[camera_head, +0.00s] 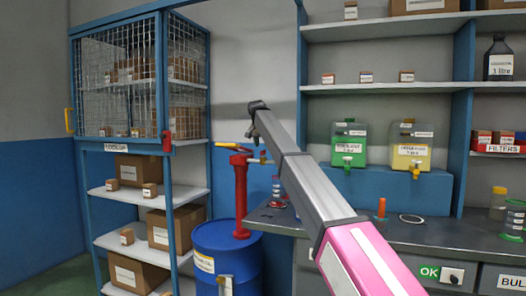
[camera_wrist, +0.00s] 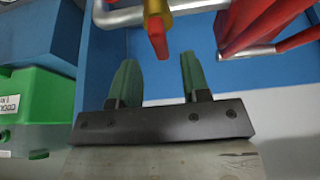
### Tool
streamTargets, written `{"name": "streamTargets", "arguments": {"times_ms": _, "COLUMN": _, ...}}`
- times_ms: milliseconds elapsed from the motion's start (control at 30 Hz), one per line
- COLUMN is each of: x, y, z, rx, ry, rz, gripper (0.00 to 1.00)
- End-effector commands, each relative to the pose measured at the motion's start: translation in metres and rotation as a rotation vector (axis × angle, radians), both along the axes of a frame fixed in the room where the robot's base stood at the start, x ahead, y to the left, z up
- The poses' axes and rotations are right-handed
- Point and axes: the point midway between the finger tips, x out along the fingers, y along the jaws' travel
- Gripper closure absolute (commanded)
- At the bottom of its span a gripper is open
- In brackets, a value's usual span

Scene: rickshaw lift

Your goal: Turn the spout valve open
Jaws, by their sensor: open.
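The red pump (camera_head: 241,190) stands upright on a blue drum, with a thin spout at its upper right. A small brass valve (camera_head: 263,156) shows on that spout. In the wrist view the brass valve (camera_wrist: 157,7) with its red lever (camera_wrist: 158,38) is at the top centre, beside a silver pipe. My gripper (camera_wrist: 159,60) is open, its two green fingers pointing toward the lever. The lever tip appears in line with the gap between the fingertips; I cannot tell whether they touch. In the head view my arm hides the fingers.
The blue drum (camera_head: 228,262) stands between a wire cage shelf (camera_head: 120,75) with boxes and a grey workbench (camera_head: 440,228). Green (camera_head: 349,140) and yellow (camera_head: 412,150) containers with taps stand on a blue riser. A red part (camera_wrist: 250,25) is close right of my fingers.

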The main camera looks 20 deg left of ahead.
Motion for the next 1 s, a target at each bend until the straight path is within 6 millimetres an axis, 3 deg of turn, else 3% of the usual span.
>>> {"name": "streamTargets", "arguments": {"times_ms": 200, "x": 0.012, "y": -0.001, "z": -0.030, "rx": 0.000, "ry": 0.000, "rz": 0.000, "gripper": 0.57}}
{"name": "streamTargets", "arguments": {"times_ms": 533, "x": 0.015, "y": -0.001, "z": -0.035, "rx": 0.001, "ry": -0.001, "rz": 0.000, "gripper": 0.57}}
{"name": "streamTargets", "arguments": {"times_ms": 567, "x": 0.015, "y": -0.001, "z": -0.035, "rx": 0.001, "ry": -0.001, "rz": 0.000, "gripper": 0.61}}
{"name": "streamTargets", "arguments": {"times_ms": 600, "x": 0.015, "y": -0.001, "z": -0.035, "rx": 0.001, "ry": -0.001, "rz": 0.000, "gripper": 0.74}}
{"name": "streamTargets", "arguments": {"times_ms": 700, "x": 0.015, "y": -0.001, "z": -0.035, "rx": 0.001, "ry": -0.001, "rz": 0.000, "gripper": 1.00}}
{"name": "streamTargets", "arguments": {"times_ms": 1000, "x": 0.014, "y": -0.001, "z": -0.035, "rx": 0.001, "ry": -0.001, "rz": 0.017, "gripper": 1.00}}
